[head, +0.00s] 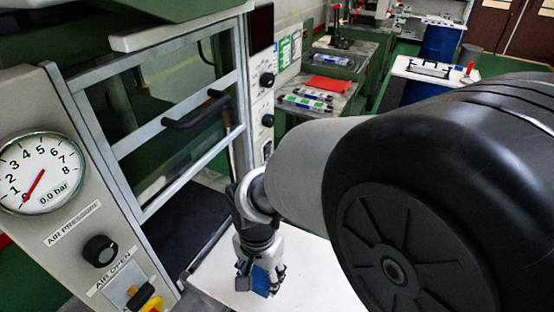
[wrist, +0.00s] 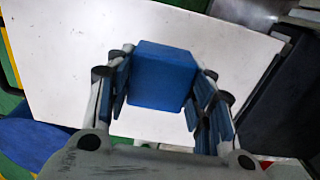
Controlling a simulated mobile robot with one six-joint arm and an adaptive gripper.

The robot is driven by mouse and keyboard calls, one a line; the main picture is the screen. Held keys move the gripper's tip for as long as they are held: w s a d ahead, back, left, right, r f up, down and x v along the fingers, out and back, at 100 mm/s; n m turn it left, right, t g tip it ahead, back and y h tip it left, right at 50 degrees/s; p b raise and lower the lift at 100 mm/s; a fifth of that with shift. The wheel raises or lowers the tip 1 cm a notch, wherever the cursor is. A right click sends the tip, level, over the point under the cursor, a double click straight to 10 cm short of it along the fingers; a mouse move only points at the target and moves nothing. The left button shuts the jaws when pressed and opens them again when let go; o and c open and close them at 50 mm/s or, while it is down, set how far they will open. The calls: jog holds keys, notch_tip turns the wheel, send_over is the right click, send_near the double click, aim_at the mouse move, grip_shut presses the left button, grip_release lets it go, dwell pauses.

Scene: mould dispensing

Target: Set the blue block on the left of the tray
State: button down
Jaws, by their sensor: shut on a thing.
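The blue block (wrist: 163,76) is between the fingers of my gripper (wrist: 162,92) in the wrist view, with a white surface (wrist: 70,60) below it. In the head view the block (head: 262,281) shows partly at the fingertips of my gripper (head: 259,280), above the white surface (head: 225,280). My gripper is shut on the block. I cannot tell whether the block touches the surface. I cannot make out the tray for certain; the white surface may be a table top or the tray itself.
A machine with a glazed door frame (head: 165,120), a pressure gauge (head: 40,172) and knobs (head: 100,249) stands close on the left. Benches with a red item (head: 328,84) and a blue drum (head: 440,42) stand farther back. The white surface around the block looks clear.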

aim_at(262, 286)
jog(key=shift+w+f+b, duration=0.1)
jog(key=shift+f+b, duration=0.85)
jog(key=shift+f, duration=1.75)
jog(key=shift+f, duration=0.15)
jog(key=c, duration=0.7)
grip_release()
jog(key=shift+c, duration=0.2)
